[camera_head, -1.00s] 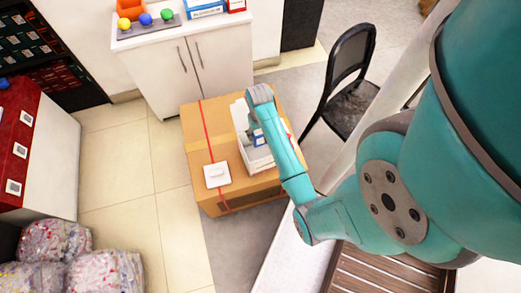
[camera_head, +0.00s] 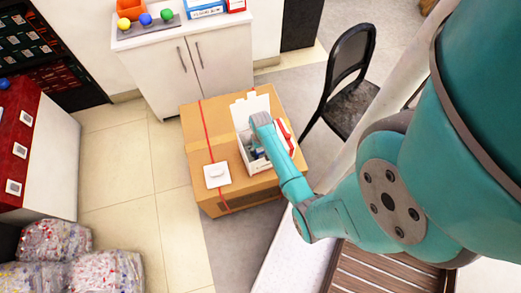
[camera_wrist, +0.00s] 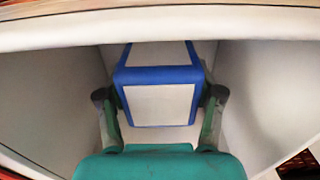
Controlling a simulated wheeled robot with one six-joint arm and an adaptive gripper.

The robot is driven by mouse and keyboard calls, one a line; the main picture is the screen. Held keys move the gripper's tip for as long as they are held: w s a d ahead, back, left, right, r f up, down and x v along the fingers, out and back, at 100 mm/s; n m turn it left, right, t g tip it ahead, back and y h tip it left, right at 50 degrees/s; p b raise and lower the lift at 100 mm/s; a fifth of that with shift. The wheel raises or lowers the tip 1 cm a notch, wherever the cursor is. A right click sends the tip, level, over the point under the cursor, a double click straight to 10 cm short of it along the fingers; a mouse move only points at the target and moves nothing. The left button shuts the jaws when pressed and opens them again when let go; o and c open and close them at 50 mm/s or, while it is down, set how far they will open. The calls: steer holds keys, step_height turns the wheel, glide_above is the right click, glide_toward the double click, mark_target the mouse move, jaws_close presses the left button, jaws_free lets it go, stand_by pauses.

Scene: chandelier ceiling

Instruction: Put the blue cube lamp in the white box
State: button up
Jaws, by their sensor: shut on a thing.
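The blue cube lamp (camera_wrist: 159,76), with blue edges and white faces, sits between the two fingers of my gripper (camera_wrist: 160,98) in the wrist view. My gripper is shut on it. The white box (camera_wrist: 262,92) surrounds the lamp and fingers in the wrist view, with its walls on both sides and its rim across the top. In the head view the open white box (camera_head: 249,102) stands on a cardboard carton. My gripper reaches down into it there, and my arm mostly hides the lamp. I cannot tell whether the lamp touches the box floor.
The cardboard carton (camera_head: 205,138) carries a white square plate (camera_head: 216,175) and a red-and-white item (camera_head: 284,136) beside the box. A black chair (camera_head: 350,85) stands to the right. A white cabinet (camera_head: 170,75) with coloured balls on top stands behind.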

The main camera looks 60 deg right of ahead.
steer(key=shift+f, duration=0.25)
steer(key=shift+f, duration=0.1)
steer(key=o, duration=1.3)
step_height(320, 180, up, 12)
steer(key=shift+r, duration=0.1)
